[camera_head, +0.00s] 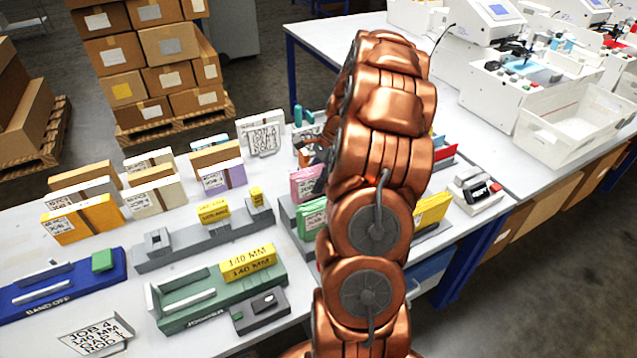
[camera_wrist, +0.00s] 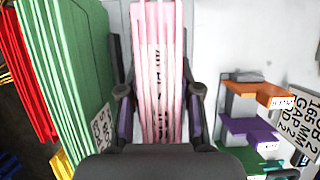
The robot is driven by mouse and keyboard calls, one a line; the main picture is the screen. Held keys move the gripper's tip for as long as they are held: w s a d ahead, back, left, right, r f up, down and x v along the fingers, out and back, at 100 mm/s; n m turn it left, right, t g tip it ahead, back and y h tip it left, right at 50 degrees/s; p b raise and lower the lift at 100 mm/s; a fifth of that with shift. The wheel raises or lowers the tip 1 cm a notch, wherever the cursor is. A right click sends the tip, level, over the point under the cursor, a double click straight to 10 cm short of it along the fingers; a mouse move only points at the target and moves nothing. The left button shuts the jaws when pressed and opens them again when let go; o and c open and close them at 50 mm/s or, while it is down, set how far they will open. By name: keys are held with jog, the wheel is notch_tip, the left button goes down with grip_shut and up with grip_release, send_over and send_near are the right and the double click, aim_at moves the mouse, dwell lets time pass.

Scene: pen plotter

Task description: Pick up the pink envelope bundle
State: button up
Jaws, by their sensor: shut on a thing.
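The pink envelope bundle (camera_wrist: 158,50) stands between the two fingers of my gripper (camera_wrist: 160,98) in the wrist view. The fingers are shut on its sides, and dark lettering shows on its edge. In the head view the pink bundle (camera_head: 306,183) shows left of my copper arm, upright behind a green bundle (camera_head: 312,215). My arm hides most of the gripper there. I cannot tell whether the bundle's lower edge is clear of its support.
In the wrist view, green envelopes (camera_wrist: 65,75) and red ones (camera_wrist: 28,60) stand close on the left. Orange and purple stepped pieces (camera_wrist: 250,128) are on the right. In the head view, a green jogger (camera_head: 215,300) and a blue band-off tray (camera_head: 60,290) occupy the table front.

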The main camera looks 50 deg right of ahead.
jog(key=shift+s+f, duration=0.15)
jog(key=shift+f, duration=0.05)
grip_shut()
